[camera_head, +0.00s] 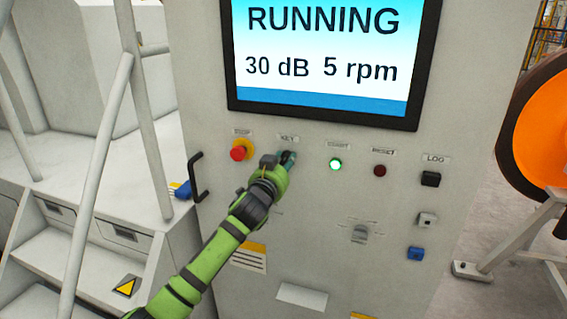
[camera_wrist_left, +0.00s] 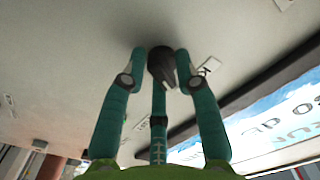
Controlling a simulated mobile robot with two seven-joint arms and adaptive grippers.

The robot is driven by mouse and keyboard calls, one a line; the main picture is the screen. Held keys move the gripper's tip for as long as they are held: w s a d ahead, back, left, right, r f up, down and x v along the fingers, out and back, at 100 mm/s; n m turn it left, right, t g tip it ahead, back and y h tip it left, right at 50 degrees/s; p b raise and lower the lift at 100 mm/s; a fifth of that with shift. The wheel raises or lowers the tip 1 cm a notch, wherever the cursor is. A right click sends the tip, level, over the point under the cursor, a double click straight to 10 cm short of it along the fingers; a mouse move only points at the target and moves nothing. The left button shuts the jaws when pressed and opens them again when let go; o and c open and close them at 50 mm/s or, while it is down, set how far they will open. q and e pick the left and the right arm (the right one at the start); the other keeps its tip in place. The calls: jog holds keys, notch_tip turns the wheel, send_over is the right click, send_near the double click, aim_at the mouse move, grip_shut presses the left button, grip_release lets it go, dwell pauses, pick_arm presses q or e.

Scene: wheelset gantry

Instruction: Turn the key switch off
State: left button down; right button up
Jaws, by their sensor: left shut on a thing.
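The key switch (camera_wrist_left: 161,66) is a dark knob on the grey panel, between my fingertips in the left wrist view. My left gripper (camera_wrist_left: 160,78) has teal fingers on both sides of the knob and is shut on it. In the head view my left gripper (camera_head: 284,161) is at the panel just below the KEY label (camera_head: 288,138), and it hides most of the switch. I cannot tell which position the key switch is in. The screen (camera_head: 325,55) reads RUNNING, 30 dB and 5 rpm. My right gripper is not in view.
A red stop button (camera_head: 238,153) sits left of the gripper. A lit green START button (camera_head: 335,164) and a dark RESET button (camera_head: 380,170) sit to the right. A black handle (camera_head: 196,178) sticks out at the panel's left edge. An orange wheel (camera_head: 545,120) stands far right.

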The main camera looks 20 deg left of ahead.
pick_arm(q)
jog(key=shift+d+f, duration=0.1)
jog(key=shift+d, duration=0.15)
jog(key=n+p, duration=0.1)
jog(key=n, duration=0.3)
jog(key=n+p, duration=0.1)
jog(key=n, duration=0.2)
jog(key=n+p, duration=0.1)
jog(key=n, duration=0.3)
jog(key=shift+r+n, duration=0.3)
jog(key=shift+r, duration=0.15)
jog(key=c, duration=1.1)
grip_release()
jog(key=shift+d, duration=0.1)
